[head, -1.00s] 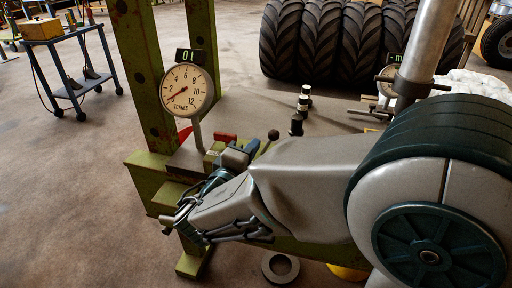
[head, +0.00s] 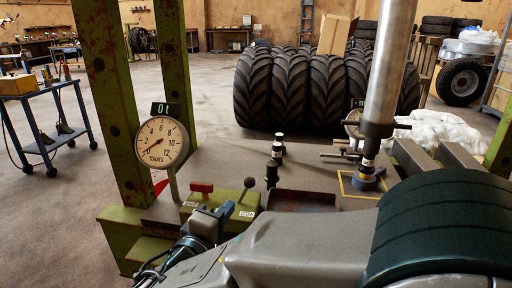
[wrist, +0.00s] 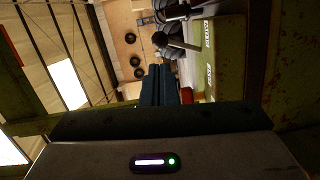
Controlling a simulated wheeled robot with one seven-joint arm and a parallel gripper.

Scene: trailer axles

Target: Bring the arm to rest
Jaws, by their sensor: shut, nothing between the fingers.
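My arm reaches in from the lower right of the head view. My gripper (head: 208,222) is at the front of the green press bed, close to the levers, and is partly hidden by my own wrist. In the wrist view, its dark blue fingers (wrist: 160,85) are together with nothing between them. A red-handled lever (head: 201,188) and a black-knobbed lever (head: 246,190) stand just beyond it. The black knob (wrist: 160,39) also shows in the wrist view, apart from the fingers.
The round gauge (head: 161,143) reads near zero under a "0t" display (head: 165,109). The steel ram (head: 388,75) comes down onto a piece in a yellow-outlined square.

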